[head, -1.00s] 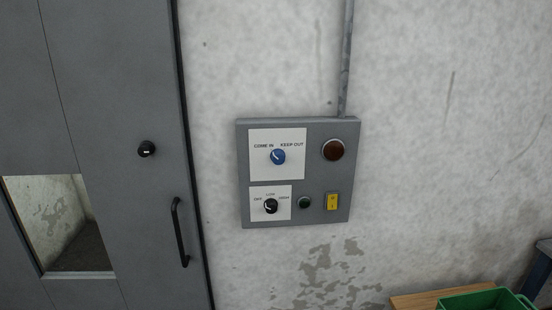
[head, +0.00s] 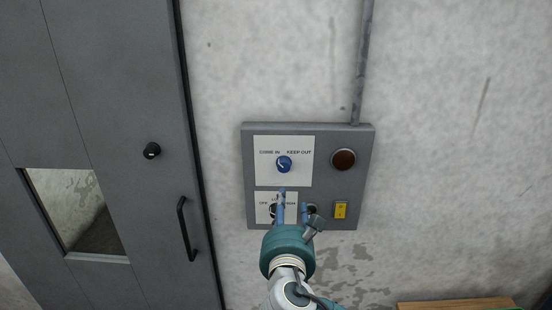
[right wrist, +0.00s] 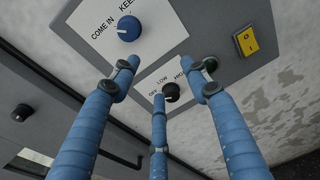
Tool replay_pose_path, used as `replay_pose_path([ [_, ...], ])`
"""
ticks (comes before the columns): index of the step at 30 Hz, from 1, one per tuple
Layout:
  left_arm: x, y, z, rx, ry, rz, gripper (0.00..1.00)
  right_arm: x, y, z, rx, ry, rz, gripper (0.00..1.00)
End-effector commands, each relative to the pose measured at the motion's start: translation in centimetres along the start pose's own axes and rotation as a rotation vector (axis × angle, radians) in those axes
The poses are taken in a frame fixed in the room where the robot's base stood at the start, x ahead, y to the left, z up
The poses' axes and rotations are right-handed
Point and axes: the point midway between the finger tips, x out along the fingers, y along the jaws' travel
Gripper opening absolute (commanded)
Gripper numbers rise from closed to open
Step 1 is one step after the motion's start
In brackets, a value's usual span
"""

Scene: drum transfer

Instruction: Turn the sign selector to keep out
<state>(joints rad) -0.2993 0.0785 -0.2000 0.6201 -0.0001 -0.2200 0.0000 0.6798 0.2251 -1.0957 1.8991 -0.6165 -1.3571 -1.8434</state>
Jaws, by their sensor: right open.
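The sign selector is a blue round knob (head: 284,164) on a white plate marked COME IN and KEEP OUT, on a grey wall panel (head: 335,183). Its white mark points up and left, toward COME IN. In the right wrist view the blue knob (right wrist: 129,28) shows at the top, beyond the fingers. My right gripper (head: 292,196) is open and empty, just below the knob and in front of the lower plate. Its three blue fingers (right wrist: 158,75) are spread in the right wrist view. I cannot tell its exact distance from the panel. My left gripper is not in view.
A black lower knob (right wrist: 170,92), a dark red lamp (head: 343,160) and a yellow switch (head: 341,210) share the panel. The fingers partly cover the lower plate in the head view. A grey door (head: 120,100) with a black handle (head: 187,228) stands at left.

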Motion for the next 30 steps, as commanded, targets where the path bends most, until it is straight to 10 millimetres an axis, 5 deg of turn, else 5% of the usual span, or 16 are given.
replay_pose_path([
  [1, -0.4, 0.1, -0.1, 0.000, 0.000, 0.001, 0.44, -1.1, 0.7, 2.5, -0.054, -0.043, 0.011, 0.46],
  [3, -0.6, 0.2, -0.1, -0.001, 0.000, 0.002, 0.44, -2.1, 1.2, 4.3, -0.108, -0.079, 0.015, 0.46],
  [8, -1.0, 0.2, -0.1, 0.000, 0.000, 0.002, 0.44, -2.0, 1.4, 5.6, -0.149, -0.103, 0.013, 0.46],
  [21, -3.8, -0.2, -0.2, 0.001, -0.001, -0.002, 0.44, 5.7, 1.5, 6.4, -0.146, -0.099, 0.012, 0.46],
  [30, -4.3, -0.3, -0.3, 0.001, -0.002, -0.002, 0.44, 7.9, 1.6, 6.3, -0.143, -0.098, 0.016, 0.46],
])
